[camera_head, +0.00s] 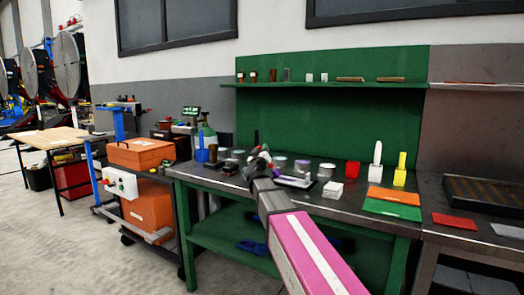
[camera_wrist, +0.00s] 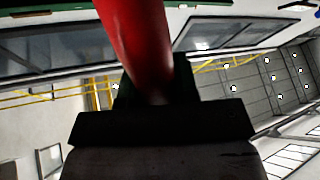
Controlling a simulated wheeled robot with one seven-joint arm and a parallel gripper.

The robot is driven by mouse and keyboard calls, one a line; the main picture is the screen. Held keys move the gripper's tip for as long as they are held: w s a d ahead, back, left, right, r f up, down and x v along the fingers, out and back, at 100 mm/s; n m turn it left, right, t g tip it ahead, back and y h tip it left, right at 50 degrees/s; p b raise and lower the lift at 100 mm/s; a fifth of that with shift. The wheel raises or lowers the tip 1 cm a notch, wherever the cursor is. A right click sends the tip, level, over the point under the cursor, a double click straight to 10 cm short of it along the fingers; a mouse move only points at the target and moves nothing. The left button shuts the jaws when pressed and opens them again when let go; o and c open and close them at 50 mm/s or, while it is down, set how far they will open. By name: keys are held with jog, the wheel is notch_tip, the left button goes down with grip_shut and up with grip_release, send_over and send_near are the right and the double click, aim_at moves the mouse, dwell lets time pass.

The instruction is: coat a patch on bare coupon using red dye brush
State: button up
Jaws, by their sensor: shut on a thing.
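My gripper (camera_head: 259,160) is over the left middle of the green workbench, at the end of my pink and white arm. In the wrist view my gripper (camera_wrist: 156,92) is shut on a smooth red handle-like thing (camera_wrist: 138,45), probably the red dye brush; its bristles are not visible. A red block-like holder (camera_head: 352,169) on the bench has no handle standing in it. A plain grey plate (camera_head: 508,231) lies flat at the far right and may be the bare coupon. My gripper is well to the left of it and apart from it.
White (camera_head: 376,160) and yellow (camera_head: 400,170) upright handles stand right of the red block. Orange (camera_head: 389,195), green (camera_head: 391,210) and red (camera_head: 454,222) flat plates lie toward the front right. Small jars crowd the bench around my gripper.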

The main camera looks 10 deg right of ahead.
jog(key=s+d, duration=0.6)
jog(key=d, duration=0.1)
jog(key=shift+s+d, duration=0.15)
jog(key=shift+d, duration=0.25)
dwell(0.9)
jog(key=shift+w+a, duration=1.05)
jog(key=shift+a, duration=0.25)
jog(key=shift+w+a, duration=1.1)
jog(key=shift+a, duration=0.25)
jog(key=shift+w+a, duration=1.05)
jog(key=shift+a, duration=0.25)
jog(key=shift+r, duration=0.1)
